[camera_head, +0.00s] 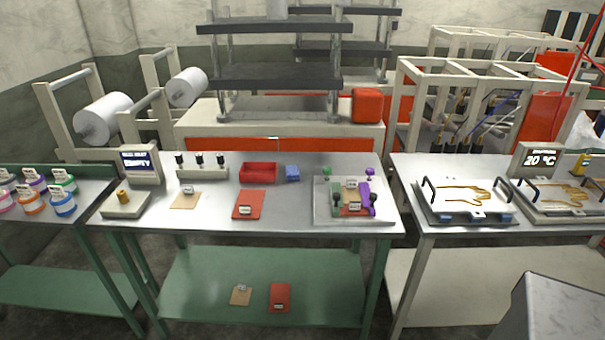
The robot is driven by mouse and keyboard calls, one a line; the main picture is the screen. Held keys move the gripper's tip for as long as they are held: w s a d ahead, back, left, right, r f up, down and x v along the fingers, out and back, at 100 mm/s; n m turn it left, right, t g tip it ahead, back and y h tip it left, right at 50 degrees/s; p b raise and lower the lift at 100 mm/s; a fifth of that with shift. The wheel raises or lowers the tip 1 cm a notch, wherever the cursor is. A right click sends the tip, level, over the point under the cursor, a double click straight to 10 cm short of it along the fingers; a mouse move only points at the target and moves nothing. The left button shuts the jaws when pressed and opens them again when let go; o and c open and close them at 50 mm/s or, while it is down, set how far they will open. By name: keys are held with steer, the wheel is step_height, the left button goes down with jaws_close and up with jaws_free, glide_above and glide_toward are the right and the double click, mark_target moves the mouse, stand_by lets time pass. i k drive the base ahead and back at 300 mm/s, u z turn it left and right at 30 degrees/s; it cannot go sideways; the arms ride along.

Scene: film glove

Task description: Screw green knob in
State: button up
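A grey plate fixture (318,214) lies at the right end of the middle table. A bright green knob (327,171) stands at its back left corner. A darker green knob-like part (337,198) stands nearer the front on the left, next to a green block (337,186). A purple knob (370,172) stands at the back right, with a purple bar (364,190) and a dark knob (373,198) below it. How deep any knob sits in its thread is too small to tell. My gripper is not in view.
A red bin (258,173), blue block (292,173) and red plate (249,205) lie left of the fixture. The right table holds a frame with a glove outline (466,193) and a 20 °C display (539,158). Bare tabletop (290,206) lies left of the fixture.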

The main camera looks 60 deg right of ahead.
mark_target(327, 171)
steer(key=u, duration=0.1)
steer(key=i, duration=0.85)
steer(key=z, duration=4.9)
steer(key=i, duration=0.1)
steer(key=u, duration=3.45)
